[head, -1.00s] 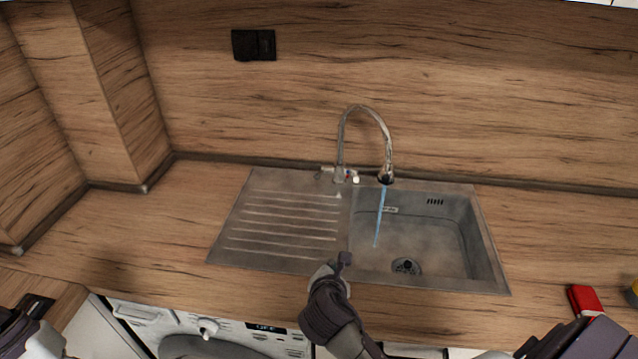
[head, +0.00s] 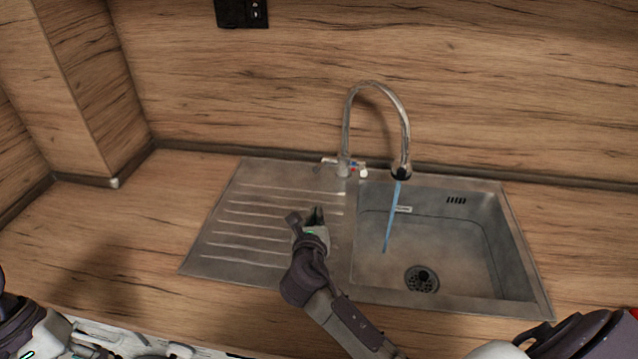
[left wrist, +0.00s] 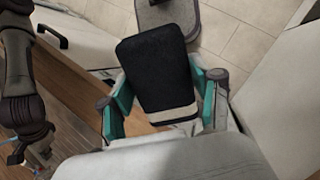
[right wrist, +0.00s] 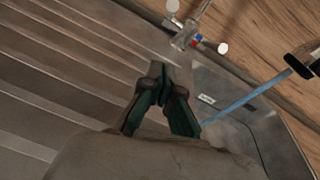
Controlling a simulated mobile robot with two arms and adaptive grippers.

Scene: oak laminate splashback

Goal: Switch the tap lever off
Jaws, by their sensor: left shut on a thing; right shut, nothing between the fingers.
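The chrome tap (head: 347,140) stands at the back edge of the sink, and blue water (head: 394,215) runs from its spout into the basin. Its low cross handle, with pale ends, has a right end (head: 364,173) near a red mark. It also shows in the right wrist view (right wrist: 223,48), above and right of the fingertips. My right gripper (head: 306,217) is shut and empty over the drainboard, in front of the tap and apart from it; it shows in the right wrist view (right wrist: 162,84). My left gripper (left wrist: 164,101) is shut on a black object (left wrist: 157,70) with a pale band.
The ribbed drainboard (head: 235,235) lies left of the steel basin (head: 455,245). A black wall socket (head: 241,13) is high on the wood splashback. The worktop (head: 110,225) left of the sink is clear. A red item (head: 633,314) shows at the right edge.

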